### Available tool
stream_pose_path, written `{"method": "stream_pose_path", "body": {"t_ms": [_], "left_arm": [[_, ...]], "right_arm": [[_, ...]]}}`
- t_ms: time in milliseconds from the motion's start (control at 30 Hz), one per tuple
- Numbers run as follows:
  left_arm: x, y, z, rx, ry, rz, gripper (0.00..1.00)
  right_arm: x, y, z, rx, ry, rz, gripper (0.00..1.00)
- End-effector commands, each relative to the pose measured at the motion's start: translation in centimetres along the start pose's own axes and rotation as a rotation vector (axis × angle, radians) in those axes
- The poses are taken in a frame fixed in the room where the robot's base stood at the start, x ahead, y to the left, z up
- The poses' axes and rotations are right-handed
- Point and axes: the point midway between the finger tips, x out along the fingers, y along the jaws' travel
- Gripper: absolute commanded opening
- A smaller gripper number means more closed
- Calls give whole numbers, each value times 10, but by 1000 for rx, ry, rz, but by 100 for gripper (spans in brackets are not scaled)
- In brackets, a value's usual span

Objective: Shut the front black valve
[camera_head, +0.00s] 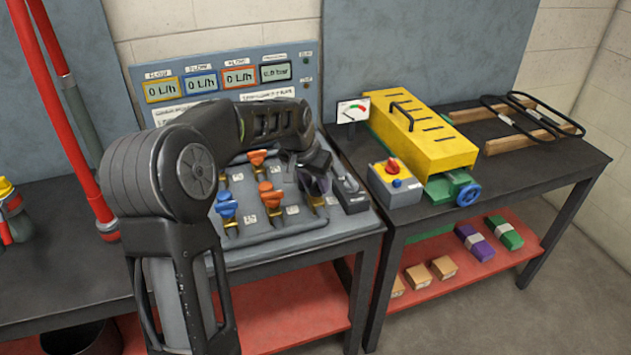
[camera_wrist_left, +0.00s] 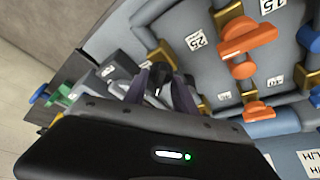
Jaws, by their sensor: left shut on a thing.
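My left gripper (camera_head: 315,180) reaches over the right side of the grey valve board (camera_head: 285,238). It is shut on a dark handle, the front black valve (camera_wrist_left: 158,90), which shows between the two fingers of the gripper (camera_wrist_left: 166,88) in the wrist view. In the head view the gripper mostly hides this handle; a brass fitting (camera_head: 319,204) shows just below it. How far the handle is turned is hard to tell.
Beside it stand a front orange valve (camera_head: 270,196), a front blue valve (camera_head: 226,206) and a rear orange valve (camera_head: 257,157). A grey block (camera_head: 351,195) sits close to the gripper's right. A red-button box (camera_head: 394,183) and yellow machine (camera_head: 425,135) stand on the right table.

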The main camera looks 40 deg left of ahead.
Motion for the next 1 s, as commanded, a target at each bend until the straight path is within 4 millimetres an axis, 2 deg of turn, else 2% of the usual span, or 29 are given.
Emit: {"method": "stream_pose_path", "body": {"t_ms": [600,1000], "left_arm": [[1,-4,-1,513,-1,212,0],[1,-5,-1,669,-2,276,0]], "right_arm": [[2,1,0,0,0,0,36],[1,0,0,0,0,0,36]]}}
